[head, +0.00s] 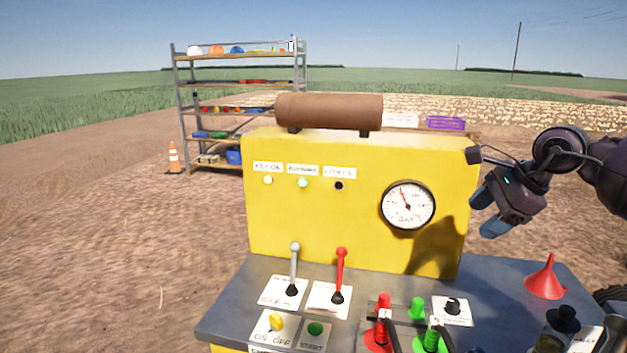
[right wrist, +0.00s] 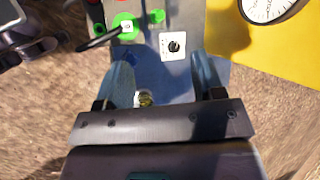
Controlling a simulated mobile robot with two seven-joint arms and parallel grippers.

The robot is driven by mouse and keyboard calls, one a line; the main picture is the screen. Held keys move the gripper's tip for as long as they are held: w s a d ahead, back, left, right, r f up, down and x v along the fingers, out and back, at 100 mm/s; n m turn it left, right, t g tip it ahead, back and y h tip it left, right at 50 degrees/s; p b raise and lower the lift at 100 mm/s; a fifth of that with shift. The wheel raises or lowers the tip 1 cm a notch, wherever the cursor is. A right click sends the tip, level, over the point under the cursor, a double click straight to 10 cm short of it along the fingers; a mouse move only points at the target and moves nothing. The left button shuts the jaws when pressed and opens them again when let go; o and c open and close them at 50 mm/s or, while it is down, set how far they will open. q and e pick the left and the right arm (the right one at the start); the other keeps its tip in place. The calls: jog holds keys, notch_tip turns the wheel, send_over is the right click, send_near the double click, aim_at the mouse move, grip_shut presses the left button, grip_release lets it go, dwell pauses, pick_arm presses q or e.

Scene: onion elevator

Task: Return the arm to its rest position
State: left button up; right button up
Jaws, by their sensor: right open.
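My right gripper (head: 485,212) hangs in the air at the right of the yellow control panel (head: 320,225), in front of its right edge. Its arm comes in from the right side of the head view. In the right wrist view the two bluish fingers (right wrist: 163,72) are spread apart with nothing held between them. The grey console top lies below them. My left gripper does not show in the head view.
The console carries a grey lever (head: 294,265), a red lever (head: 340,270), red and green cable connectors (head: 417,308), a black knob (head: 453,306) and a red funnel (head: 545,280). A gauge (head: 408,205) sits on the panel. A shelf rack (head: 180,100) and traffic cone (head: 173,156) stand behind.

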jog(key=a+r+m+t+y+b, duration=0.1)
jog(key=a+r+m+t+y, duration=0.25)
jog(key=a+m+y, duration=1.05)
jog(key=s+d+f+m+t+h+b, duration=0.1)
jog(key=s+d+f+m+t+h, duration=0.15)
jog(key=f+m+t+h, duration=0.75)
jog(key=s+d+f+m+g+h+b, duration=0.1)
jog(key=s+d+f+m+h+b, duration=0.15)
jog(key=f+m, duration=1.6)
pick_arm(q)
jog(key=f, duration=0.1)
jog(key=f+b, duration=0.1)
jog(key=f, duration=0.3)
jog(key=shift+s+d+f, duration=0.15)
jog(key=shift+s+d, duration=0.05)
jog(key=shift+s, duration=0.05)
pick_arm(e)
jog(key=s+d+f+m+g+h, duration=0.2)
jog(key=s+f+m, duration=0.3)
jog(key=s+f, duration=0.6)
jog(key=s+d+f+m+g+h, duration=0.3)
jog(key=s+f+m+g+h, duration=0.1)
jog(key=s+f, duration=0.8)
jog(key=s, duration=0.2)
jog(key=shift+s+f+m, duration=0.3)
jog(key=shift+s+m, duration=0.05)
jog(key=shift+s, duration=0.05)
